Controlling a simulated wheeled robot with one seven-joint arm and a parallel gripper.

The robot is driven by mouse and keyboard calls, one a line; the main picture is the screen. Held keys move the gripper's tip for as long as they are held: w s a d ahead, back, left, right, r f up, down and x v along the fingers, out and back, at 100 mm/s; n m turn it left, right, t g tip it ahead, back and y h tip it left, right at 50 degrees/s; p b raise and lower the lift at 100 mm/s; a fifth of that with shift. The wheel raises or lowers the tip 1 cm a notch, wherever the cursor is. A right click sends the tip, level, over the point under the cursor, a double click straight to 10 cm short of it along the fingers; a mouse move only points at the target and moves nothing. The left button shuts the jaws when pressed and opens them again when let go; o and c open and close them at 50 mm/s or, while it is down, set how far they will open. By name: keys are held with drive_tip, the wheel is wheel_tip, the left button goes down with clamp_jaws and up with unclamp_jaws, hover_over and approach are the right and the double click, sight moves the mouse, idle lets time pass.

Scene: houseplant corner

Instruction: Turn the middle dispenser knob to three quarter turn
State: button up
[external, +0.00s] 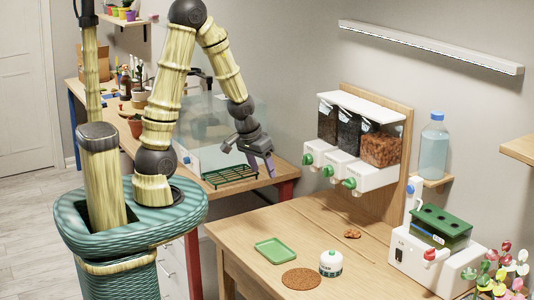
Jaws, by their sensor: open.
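The dispenser (352,172) hangs on a wooden board on the wall, with three clear bins above white fronts. The middle knob (328,171) is green and sits on the middle white front. A left green knob (308,159) and a right green knob (349,183) flank it. The middle knob's exact turn is too small to read. My gripper (262,170) is open and empty, pointing down to the left of the dispenser, apart from all three knobs, over the green rack's side.
Below the dispenser, the wooden table holds a green tray (277,251), a cork mat (302,279) and a white jar (331,263). A glass tank (207,135) stands behind my gripper. A bottle (433,148) and a white machine (428,258) are at right.

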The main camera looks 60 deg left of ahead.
drive_tip(key=w+d+f+n+t+h+p, duration=0.1)
drive_tip(key=w+d+f+n+t+h, duration=0.2)
drive_tip(key=f+n, duration=0.4)
drive_tip(key=w+f+n+t+h+p, duration=0.15)
drive_tip(key=w+f+n+t, duration=0.3)
drive_tip(key=n, duration=0.55)
drive_tip(key=a+r+n+t+y, duration=0.1)
drive_tip(key=n+t, duration=0.1)
drive_tip(key=n, duration=0.3)
drive_tip(key=s+a+r+n+t+y, duration=0.1)
drive_tip(key=a+n+t+y, duration=0.1)
drive_tip(key=n, duration=0.4)
drive_tip(key=a+r+n+t+y, duration=0.1)
drive_tip(key=n+t, duration=0.1)
drive_tip(key=n, duration=0.3)
drive_tip(key=shift+s+a+n+t+y, duration=0.15)
drive_tip(key=shift+a+n+t+y, duration=0.1)
drive_tip(key=shift+a+n+t, duration=0.15)
